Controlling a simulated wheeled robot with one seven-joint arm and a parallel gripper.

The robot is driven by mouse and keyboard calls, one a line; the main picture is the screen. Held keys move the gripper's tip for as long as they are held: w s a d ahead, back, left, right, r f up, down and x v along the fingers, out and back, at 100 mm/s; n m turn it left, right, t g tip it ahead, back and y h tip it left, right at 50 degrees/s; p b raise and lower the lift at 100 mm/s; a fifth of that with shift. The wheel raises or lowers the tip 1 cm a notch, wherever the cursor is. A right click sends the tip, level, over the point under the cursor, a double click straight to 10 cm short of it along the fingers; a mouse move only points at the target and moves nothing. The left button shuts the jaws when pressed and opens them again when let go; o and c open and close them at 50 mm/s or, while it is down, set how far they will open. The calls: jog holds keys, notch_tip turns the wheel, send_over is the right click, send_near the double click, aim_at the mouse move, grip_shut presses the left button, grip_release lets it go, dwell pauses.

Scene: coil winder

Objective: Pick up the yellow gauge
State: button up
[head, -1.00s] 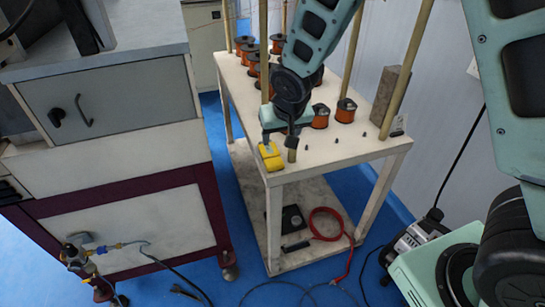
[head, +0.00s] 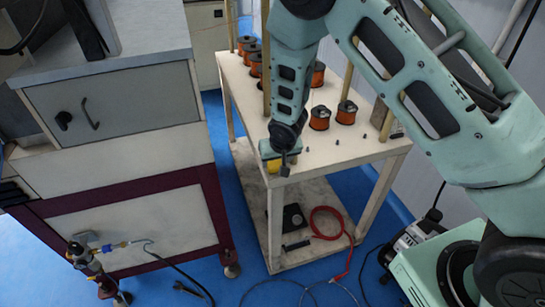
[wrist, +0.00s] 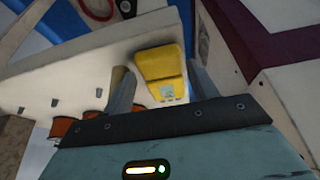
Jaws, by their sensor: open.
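The yellow gauge (wrist: 161,68) lies on the cream top of the rack, at its near corner. In the head view only a sliver of the gauge (head: 273,167) shows, the rest hidden behind my gripper (head: 284,167). In the wrist view my gripper (wrist: 163,90) is open, with one grey finger left of the gauge and one right of it. The gauge appears between the fingers and beyond them. I see no contact, and the height of the fingers above it is hard to tell.
Orange wire spools (head: 320,117) and upright wooden posts stand on the rack top (head: 340,152). A grey cabinet (head: 110,110) stands to the left across a narrow blue floor gap. A red cable (head: 328,224) lies on the lower shelf.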

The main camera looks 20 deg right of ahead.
jog(key=shift+x, duration=0.95)
jog(key=c, duration=0.8)
jog(key=shift+r, duration=0.25)
